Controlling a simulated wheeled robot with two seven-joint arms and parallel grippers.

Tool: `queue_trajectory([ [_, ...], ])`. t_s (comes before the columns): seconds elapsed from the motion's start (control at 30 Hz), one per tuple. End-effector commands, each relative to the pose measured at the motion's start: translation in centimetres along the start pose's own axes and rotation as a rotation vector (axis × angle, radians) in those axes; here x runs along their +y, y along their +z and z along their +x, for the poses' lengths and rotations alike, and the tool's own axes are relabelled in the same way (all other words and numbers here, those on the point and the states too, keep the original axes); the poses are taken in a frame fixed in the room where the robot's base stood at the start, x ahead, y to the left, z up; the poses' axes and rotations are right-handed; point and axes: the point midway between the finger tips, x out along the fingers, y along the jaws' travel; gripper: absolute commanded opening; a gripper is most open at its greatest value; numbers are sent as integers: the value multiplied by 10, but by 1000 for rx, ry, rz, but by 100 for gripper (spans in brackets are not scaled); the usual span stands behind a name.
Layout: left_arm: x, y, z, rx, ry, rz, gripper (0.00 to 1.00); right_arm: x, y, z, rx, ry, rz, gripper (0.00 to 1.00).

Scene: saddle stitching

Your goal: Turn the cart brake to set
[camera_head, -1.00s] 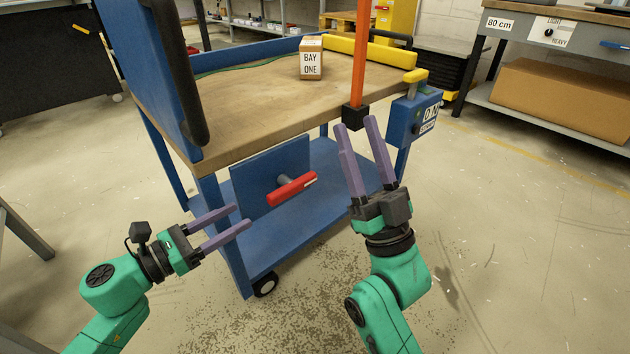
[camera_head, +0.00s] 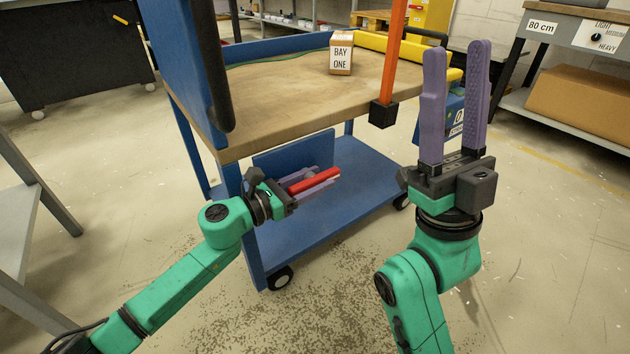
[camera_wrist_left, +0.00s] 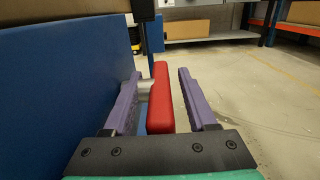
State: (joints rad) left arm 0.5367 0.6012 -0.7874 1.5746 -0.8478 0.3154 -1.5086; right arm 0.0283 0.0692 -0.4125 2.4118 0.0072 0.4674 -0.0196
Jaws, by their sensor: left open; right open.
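The cart brake is a red lever handle (camera_head: 316,179) on a blue panel (camera_head: 293,150) under the cart's wooden top. In the head view it slants up to the right. My left gripper (camera_head: 318,184) is open, with its purple fingers on either side of the red handle. In the left wrist view the red handle (camera_wrist_left: 161,98) lies between the two fingers, nearer the left one, with a clear gap to the right finger. A grey shaft shows behind the handle. My right gripper (camera_head: 457,55) is open and empty, pointing up in front of the cart's right side.
A box marked BAY ONE (camera_head: 341,53) stands on the cart top (camera_head: 290,95). An orange post (camera_head: 391,60) with a black foot rises at the cart's near right corner, beside my right gripper. A blue control box (camera_head: 454,112) is partly hidden behind that gripper. Floor in front is clear.

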Motion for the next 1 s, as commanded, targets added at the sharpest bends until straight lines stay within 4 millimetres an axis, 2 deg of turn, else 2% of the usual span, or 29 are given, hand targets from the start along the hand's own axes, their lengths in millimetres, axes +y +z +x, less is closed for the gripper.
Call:
queue_trajectory([
  [0.17, 0, 0, 0, 0, 0, 0, 57, 0, 0, 0, 1, 0, 0, 50],
  [0.27, 0, 0, 0, 0, 0, -1, 23, 0, 0, 0, 1, 0, 0, 50],
  [0.3, 0, 0, 0, 0, 0, -1, 8, 0, 0, 0, 1, 0, 0, 50],
  [0.33, 0, 0, 0, 0, -1, -1, 0, 0, 0, 0, 1, 0, 0, 50],
  [0.63, 0, 0, 0, 1, 0, -1, 0, 1, 1, 1, -4, 2, 2, 50],
  [0.77, 0, 1, 0, 5, 0, -1, 0, 2, 7, -2, -29, 9, 10, 50],
  [0.87, 0, 1, 0, 10, -1, -2, 0, 3, 24, -10, -86, 19, 20, 50],
  [0.9, 0, 1, 0, 12, -1, -2, 0, 2, 40, -21, -150, 23, 30, 50],
  [1.0, 0, 2, 0, 20, -1, -2, 0, 1, 65, -40, -250, 37, 51, 50],
])
